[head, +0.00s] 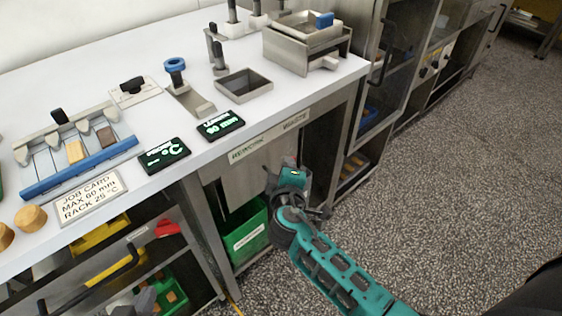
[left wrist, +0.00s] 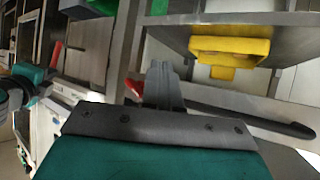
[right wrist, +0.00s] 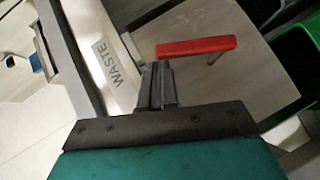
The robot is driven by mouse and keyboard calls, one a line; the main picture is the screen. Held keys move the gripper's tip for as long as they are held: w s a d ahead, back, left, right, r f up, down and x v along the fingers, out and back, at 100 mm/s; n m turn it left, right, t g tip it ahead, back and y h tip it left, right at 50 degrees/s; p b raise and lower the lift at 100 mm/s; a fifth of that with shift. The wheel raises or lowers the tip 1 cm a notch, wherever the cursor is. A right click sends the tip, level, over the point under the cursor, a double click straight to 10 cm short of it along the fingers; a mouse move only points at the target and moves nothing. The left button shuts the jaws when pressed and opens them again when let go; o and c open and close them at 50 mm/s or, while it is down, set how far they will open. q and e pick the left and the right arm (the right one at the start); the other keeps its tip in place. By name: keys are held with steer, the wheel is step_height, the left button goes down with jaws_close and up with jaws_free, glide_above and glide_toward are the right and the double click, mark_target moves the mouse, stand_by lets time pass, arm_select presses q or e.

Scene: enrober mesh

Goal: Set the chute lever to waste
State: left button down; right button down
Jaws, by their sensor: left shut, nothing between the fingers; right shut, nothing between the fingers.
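The chute lever is a red bar (right wrist: 200,46) in the right wrist view, in front of a pale panel and beside the WASTE label (right wrist: 109,65). My right gripper (right wrist: 162,80) is shut and empty, its fingertips close to the bar's left end; I cannot tell whether they touch. In the head view my right gripper (head: 291,178) is below the strip marked REWORK (head: 248,147) and WASTE (head: 295,121), and it hides most of the lever. My left gripper (left wrist: 163,85) is shut and empty in its wrist view, near a dark handle (left wrist: 250,120) and a yellow bin (left wrist: 230,45).
The white counter (head: 215,170) holds a job card (head: 92,197), two displays, a blue-edged rack and a metal tray (head: 243,85). A green bin (head: 246,237) stands below the counter, left of my right gripper. The speckled floor on the right is clear.

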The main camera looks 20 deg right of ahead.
arm_select(q)
steer(key=shift+s+a+f+p, duration=0.1)
steer(key=shift+s+a+p, duration=0.4)
steer(key=shift+p, duration=0.2)
arm_select(e)
steer(key=shift+w+d+m+g, duration=0.15)
steer(key=shift+d, duration=0.35)
steer(key=shift+w+d+m+g, duration=0.15)
steer(key=shift+d, duration=0.3)
arm_select(q)
steer(key=shift+a, duration=0.1)
